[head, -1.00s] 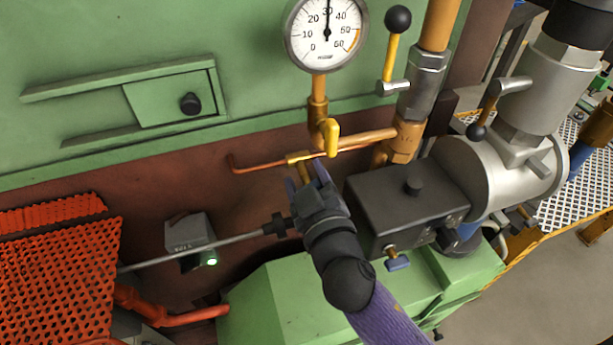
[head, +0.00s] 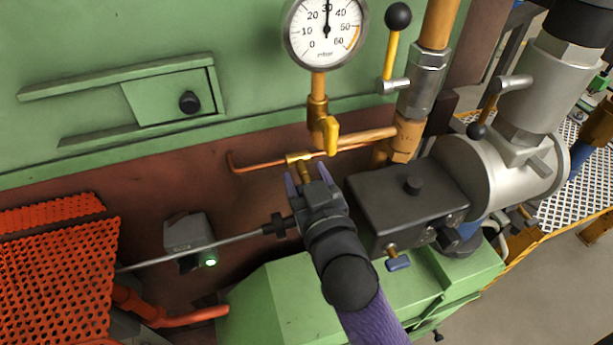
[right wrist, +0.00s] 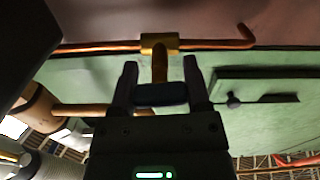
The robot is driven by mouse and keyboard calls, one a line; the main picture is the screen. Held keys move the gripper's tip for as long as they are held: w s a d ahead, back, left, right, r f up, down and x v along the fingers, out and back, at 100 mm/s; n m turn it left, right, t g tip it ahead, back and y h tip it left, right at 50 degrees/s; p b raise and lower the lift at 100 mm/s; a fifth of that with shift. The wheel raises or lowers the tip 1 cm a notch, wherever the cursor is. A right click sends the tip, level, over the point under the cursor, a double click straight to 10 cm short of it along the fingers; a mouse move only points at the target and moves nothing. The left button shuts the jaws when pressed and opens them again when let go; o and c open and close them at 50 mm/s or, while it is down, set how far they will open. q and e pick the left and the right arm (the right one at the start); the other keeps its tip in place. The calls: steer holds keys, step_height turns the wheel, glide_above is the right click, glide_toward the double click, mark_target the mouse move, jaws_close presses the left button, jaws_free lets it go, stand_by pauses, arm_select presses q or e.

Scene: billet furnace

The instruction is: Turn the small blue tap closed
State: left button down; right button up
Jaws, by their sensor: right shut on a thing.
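The small blue tap shows in the right wrist view as a dark blue bar handle (right wrist: 160,95) on a short brass stem. The stem joins a brass fitting (right wrist: 160,43) on a thin copper pipe. My right gripper (right wrist: 160,72) has one finger at each end of the handle and is shut on it. In the head view my right gripper (head: 308,178) is below the same brass fitting (head: 299,158). The stem shows between its fingertips; the handle is hidden there. My left gripper is not in view.
A pressure gauge (head: 326,30) and a yellow lever (head: 331,134) are above. A black box (head: 408,208) with another blue-handled tap (head: 398,263) is close on the right. A grey rod (head: 200,245) runs left of my wrist. Orange mesh (head: 55,270) is at left.

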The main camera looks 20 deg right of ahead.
steer(key=shift+m, duration=0.6)
steer(key=o, duration=1.3)
